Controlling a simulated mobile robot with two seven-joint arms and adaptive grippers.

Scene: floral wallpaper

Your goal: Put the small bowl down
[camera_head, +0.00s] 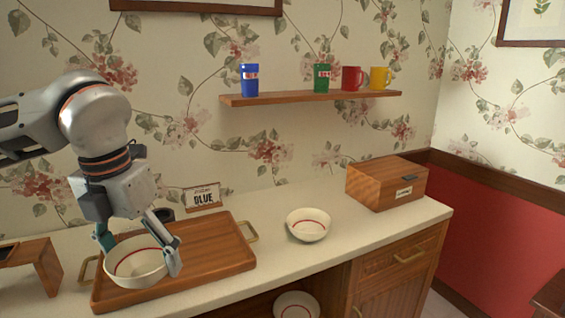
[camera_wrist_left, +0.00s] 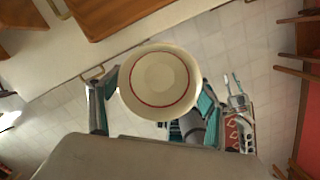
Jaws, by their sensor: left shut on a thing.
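My left gripper (camera_head: 140,252) is shut on a cream bowl (camera_head: 137,263) with a red line inside. One finger is at each side of the bowl, which is roughly upright. In the head view the bowl overlaps the left part of the wooden tray (camera_head: 226,259). In the left wrist view the held bowl (camera_wrist_left: 160,80) has floor and the counter's front edge behind it, so it looks raised and apart from the tray. Its exact height is hard to tell. A similar bowl (camera_head: 308,225) stands on the counter right of the tray. My right gripper is not in view.
The counter (camera_head: 335,248) is clear around the second bowl. A wooden box (camera_head: 387,183) stands at its right end, a sign (camera_head: 203,197) behind the tray, a wooden stand (camera_head: 46,268) at left. Another bowl (camera_head: 297,305) sits below the counter. A wall shelf (camera_head: 310,97) holds cups.

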